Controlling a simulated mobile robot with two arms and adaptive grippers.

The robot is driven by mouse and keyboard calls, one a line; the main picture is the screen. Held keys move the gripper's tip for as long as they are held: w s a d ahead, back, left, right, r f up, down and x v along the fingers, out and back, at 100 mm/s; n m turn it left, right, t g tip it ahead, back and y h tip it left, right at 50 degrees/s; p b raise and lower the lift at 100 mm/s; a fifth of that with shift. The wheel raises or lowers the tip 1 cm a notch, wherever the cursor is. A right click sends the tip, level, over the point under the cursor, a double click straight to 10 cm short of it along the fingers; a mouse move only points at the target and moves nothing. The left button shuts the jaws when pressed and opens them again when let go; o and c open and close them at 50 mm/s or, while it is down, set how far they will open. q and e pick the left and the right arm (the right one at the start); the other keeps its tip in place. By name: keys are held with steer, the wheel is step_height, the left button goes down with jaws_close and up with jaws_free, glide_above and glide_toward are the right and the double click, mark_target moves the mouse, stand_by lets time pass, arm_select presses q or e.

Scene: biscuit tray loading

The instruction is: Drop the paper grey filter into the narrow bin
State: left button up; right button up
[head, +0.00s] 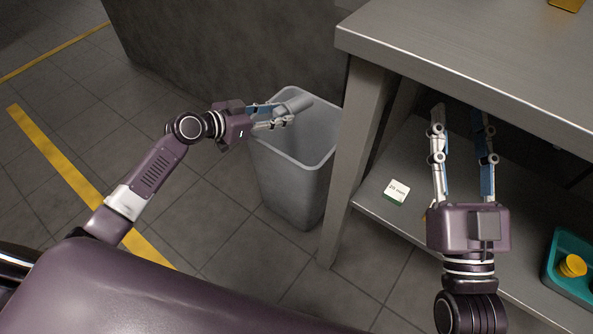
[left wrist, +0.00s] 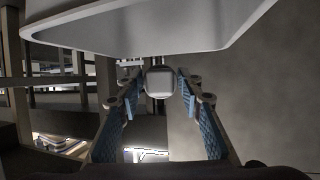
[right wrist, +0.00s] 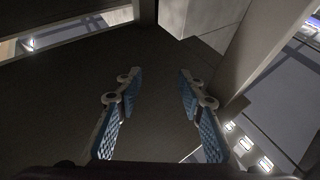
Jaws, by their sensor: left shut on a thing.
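The grey filter (head: 298,103) is a small cylinder held in my left gripper (head: 281,115). The left fingers are shut on it, and it shows end-on between the blue pads in the left wrist view (left wrist: 159,82). Gripper and filter are over the open mouth of the narrow bin (head: 292,190), a tall grey tapered container on the floor. My right gripper (head: 459,108) is open, with nothing between its fingers; the right wrist view shows the same gap (right wrist: 154,78).
A metal table (head: 440,50) stands right of the bin, its leg close to the bin. My right gripper is by its lower shelf (head: 370,203), where a small white and green box (head: 397,190) and a teal tray (head: 553,262) with yellow discs (head: 572,265) sit. Floor left is clear.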

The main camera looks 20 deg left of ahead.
arm_select(q)
steer(key=shift+f, duration=0.15)
arm_select(e)
steer(key=shift+s+r+t, duration=0.25)
steer(key=shift+r+t, duration=0.05)
steer(key=shift+r, duration=0.2)
arm_select(q)
steer(key=o, duration=1.3)
steer(key=shift+c, duration=0.2)
steer(key=v, duration=1.2)
steer(key=shift+a+f, duration=0.1)
arm_select(e)
steer(key=shift+s, duration=0.1)
